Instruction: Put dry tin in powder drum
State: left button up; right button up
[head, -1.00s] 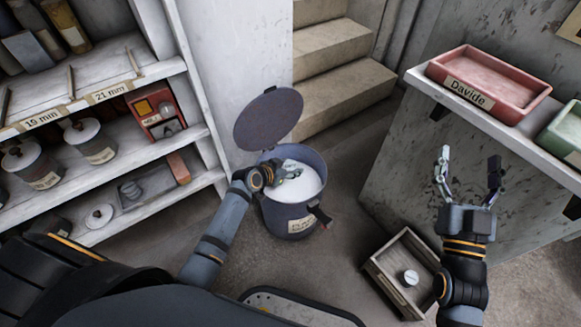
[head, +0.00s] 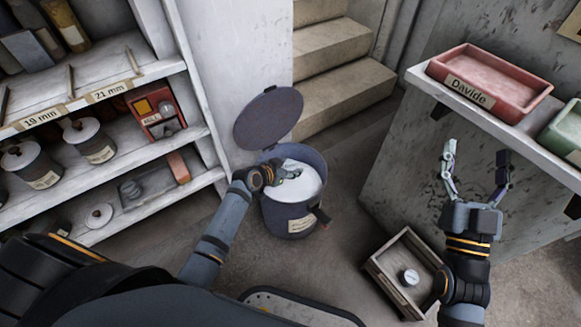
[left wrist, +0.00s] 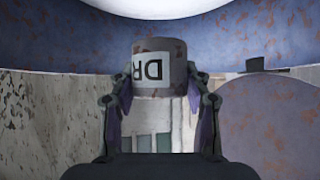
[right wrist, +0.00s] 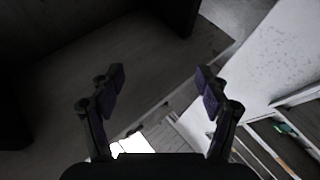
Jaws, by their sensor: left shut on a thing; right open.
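The dry tin (left wrist: 160,68) is a small rusty-brown and grey cylinder with a white label reading "DR", upside down in the left wrist view. My left gripper (head: 294,172) is shut on it, one finger on each side (left wrist: 160,95). The powder drum (head: 288,219) is a blue-grey bin with white powder (head: 303,186) inside and its round lid (head: 268,118) tipped open. My left gripper is over the drum's mouth; the tin is hard to make out in the head view. My right gripper (head: 475,170) is open and empty, and also shows in the right wrist view (right wrist: 160,85).
A shelf (head: 150,77) with lidded tins and a red box (head: 158,110) stands at the left. A wooden crate (head: 384,284) holding a small round white-topped thing is on the floor. A counter at the right bears a pink tray (head: 488,84) labelled "Davide" and a green tray (head: 566,135).

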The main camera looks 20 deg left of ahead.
aim_at(493, 134)
pick_arm(q)
jog(key=shift+f, duration=0.25)
pick_arm(e)
jog(key=shift+s+r+t, duration=0.3)
jog(key=shift+r+t, duration=0.1)
jog(key=shift+r, duration=0.35)
jog(key=shift+s+r+t, duration=0.3)
jog(key=shift+r+t, duration=0.1)
jog(key=shift+r, duration=0.3)
pick_arm(q)
jog(key=shift+f, duration=0.1)
pick_arm(e)
jog(key=shift+s+r+y, duration=0.1)
jog(key=shift+r+y, duration=0.2)
jog(key=shift+r, duration=0.05)
